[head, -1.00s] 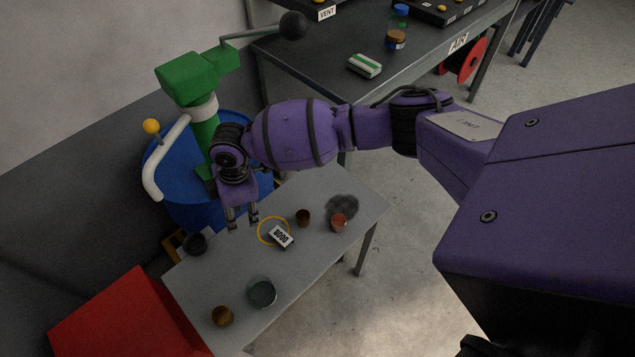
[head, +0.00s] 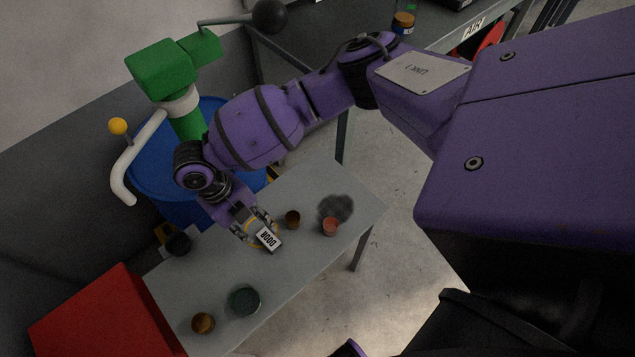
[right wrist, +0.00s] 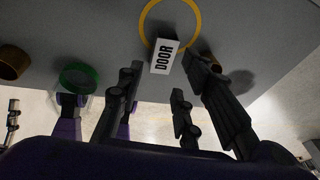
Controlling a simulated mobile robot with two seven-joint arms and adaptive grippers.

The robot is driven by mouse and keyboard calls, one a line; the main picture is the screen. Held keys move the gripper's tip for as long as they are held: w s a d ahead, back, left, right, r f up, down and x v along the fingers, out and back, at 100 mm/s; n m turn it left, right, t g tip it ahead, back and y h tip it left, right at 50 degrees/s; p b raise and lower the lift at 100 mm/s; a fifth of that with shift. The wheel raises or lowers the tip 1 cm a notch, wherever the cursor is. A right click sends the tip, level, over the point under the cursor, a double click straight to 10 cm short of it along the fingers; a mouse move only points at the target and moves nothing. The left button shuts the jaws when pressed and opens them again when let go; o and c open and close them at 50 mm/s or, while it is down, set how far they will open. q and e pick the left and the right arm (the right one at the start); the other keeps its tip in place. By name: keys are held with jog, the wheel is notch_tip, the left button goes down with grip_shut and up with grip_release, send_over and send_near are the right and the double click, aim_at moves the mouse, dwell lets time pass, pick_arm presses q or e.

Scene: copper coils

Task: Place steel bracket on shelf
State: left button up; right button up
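I cannot make out a steel bracket or a shelf in either view. My right gripper (head: 254,226) is low over the grey table (head: 300,185), at a tag marked DOOR (head: 268,239). In the right wrist view, the fingers of my right gripper (right wrist: 165,68) are spread apart, with the DOOR tag (right wrist: 164,58) between and just beyond them. A yellow ring (right wrist: 144,22) lies against the tag; in the head view the fingers partly cover it. I cannot tell whether any finger touches the tag.
On the table are a brown cup (head: 292,219), a reddish cup (head: 330,227), a dark green round container (head: 244,301) and a copper-brown piece (head: 203,323). A blue drum (head: 150,165) and green post (head: 165,70) stand behind; a red box (head: 95,320) is left.

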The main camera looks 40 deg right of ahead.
aim_at(268, 239)
jog(key=x, duration=0.7)
jog(key=shift+d, duration=0.25)
jog(key=shift+c, duration=0.2)
jog(key=shift+w+r, duration=0.1)
jog(key=shift+w, duration=0.05)
grip_shut()
